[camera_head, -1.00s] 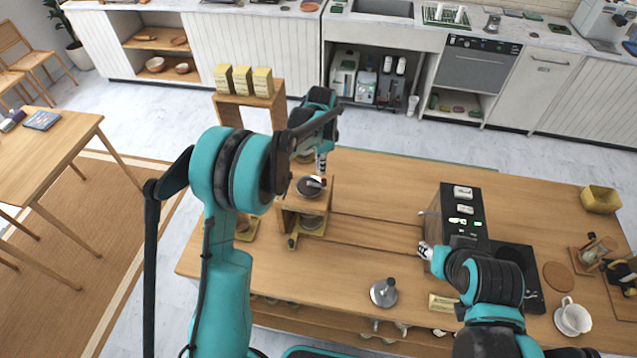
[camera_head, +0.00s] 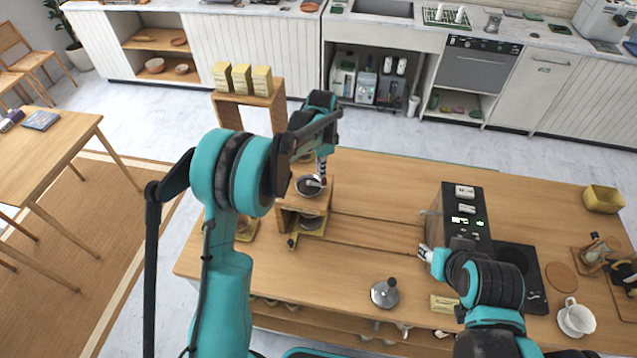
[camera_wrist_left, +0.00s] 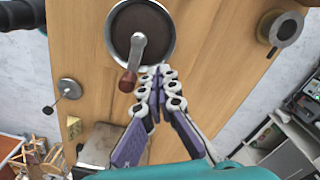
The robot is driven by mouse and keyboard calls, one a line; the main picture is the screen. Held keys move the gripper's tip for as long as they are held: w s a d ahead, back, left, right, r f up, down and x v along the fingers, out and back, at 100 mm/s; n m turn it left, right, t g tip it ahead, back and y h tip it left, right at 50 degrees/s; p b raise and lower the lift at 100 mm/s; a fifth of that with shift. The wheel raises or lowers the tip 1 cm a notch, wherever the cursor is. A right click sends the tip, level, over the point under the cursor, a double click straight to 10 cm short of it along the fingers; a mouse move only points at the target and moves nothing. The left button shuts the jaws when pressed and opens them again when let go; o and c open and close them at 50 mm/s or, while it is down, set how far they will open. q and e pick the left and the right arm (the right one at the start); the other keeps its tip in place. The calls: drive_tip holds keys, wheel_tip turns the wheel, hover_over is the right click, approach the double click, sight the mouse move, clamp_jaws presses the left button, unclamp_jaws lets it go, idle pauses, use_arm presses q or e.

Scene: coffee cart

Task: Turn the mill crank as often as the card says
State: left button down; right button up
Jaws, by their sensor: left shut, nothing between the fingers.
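The mill (camera_head: 315,203) is a wooden stand with a dark round bowl on top, left of the middle of the counter. In the left wrist view its bowl (camera_wrist_left: 122,22) carries a metal crank arm (camera_wrist_left: 136,50) that ends in a red-brown knob (camera_wrist_left: 128,82). My left gripper (camera_head: 322,176) is over the mill; in the wrist view its fingertips (camera_wrist_left: 160,72) are together, beside the knob, with nothing between them. Whether they touch the knob I cannot tell. A small yellow card (camera_head: 443,303) lies at the counter's front; its writing is too small to read. My right gripper (camera_head: 426,253) is by the black machine; its jaws are unclear.
The black machine (camera_head: 462,205) with lit buttons stands right of the middle. A metal funnel-like piece (camera_head: 384,293) stands near the front edge. A raised wooden shelf (camera_head: 262,100) with yellow packs is behind the mill. The counter between mill and machine (camera_head: 375,235) is mostly clear.

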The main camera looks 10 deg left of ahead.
use_arm(q)
drive_tip(key=shift+f+b, duration=0.55)
drive_tip(key=shift+f, duration=0.15)
drive_tip(key=shift+r, duration=0.15)
drive_tip(key=shift+r+p, duration=0.45)
drive_tip(key=shift+r, duration=0.35)
drive_tip(key=shift+s+d+f, duration=0.1)
drive_tip(key=shift+s+d, duration=0.2)
drive_tip(key=shift+s, duration=0.05)
drive_tip(key=s, duration=0.1)
drive_tip(key=s+b, duration=0.1)
drive_tip(key=s, duration=0.2)
drive_tip(key=shift+s+d+b, duration=0.25)
drive_tip(key=shift+d+b, duration=0.05)
drive_tip(key=s+a, duration=0.2)
drive_tip(key=a, duration=0.1)
drive_tip(key=shift+s+a+b, duration=0.25)
drive_tip(key=shift+s+b, duration=0.05)
drive_tip(key=shift+b, duration=0.05)
drive_tip(key=shift+a, duration=0.2)
